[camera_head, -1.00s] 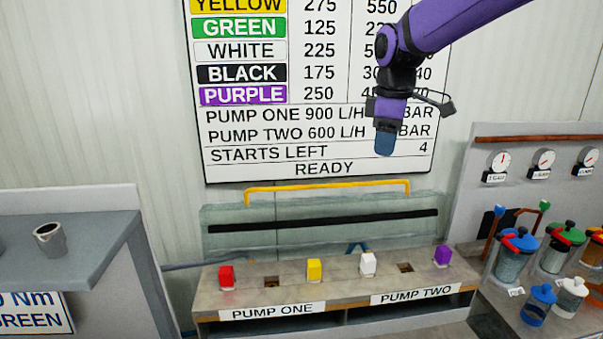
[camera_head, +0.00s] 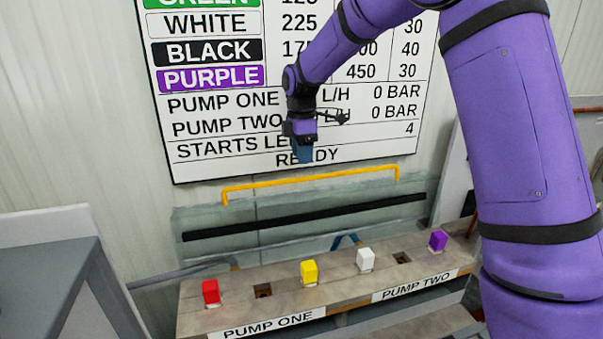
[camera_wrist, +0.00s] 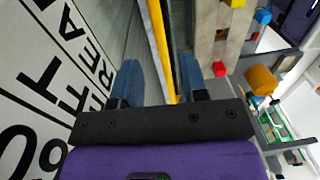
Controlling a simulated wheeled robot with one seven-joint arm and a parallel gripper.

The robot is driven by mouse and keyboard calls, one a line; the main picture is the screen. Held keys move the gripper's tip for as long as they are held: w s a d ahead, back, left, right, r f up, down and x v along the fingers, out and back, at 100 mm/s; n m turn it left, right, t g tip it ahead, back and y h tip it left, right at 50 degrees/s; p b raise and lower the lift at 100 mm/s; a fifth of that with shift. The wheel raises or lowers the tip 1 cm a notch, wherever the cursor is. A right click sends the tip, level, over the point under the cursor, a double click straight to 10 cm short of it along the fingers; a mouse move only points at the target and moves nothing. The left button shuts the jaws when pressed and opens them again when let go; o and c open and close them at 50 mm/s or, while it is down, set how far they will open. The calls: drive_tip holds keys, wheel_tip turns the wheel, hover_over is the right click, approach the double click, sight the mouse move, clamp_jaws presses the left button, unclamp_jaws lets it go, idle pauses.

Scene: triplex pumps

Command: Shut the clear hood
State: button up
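The clear hood (camera_head: 290,232) stands raised behind the pump bench, with a black strip across it and a yellow bar handle (camera_head: 340,176) along its top edge. My gripper (camera_head: 303,155) is a little above the handle near its middle, in front of the sign, pointing down. In the wrist view its two blue fingers (camera_wrist: 159,80) are apart, with nothing held. The yellow handle (camera_wrist: 161,45) shows between the fingers in that view, nearer the right one. I cannot tell how far it is beyond the fingertips.
The bench (camera_head: 285,288) carries red (camera_head: 211,292), yellow (camera_head: 309,272), white (camera_head: 365,259) and purple (camera_head: 438,240) blocks and two square holes. The sign (camera_head: 210,130) on the wall is close behind my gripper. A grey counter (camera_head: 45,280) stands at the left.

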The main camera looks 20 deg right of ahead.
drive_tip(key=f, duration=0.6)
drive_tip(key=shift+s, duration=0.2)
clamp_jaws()
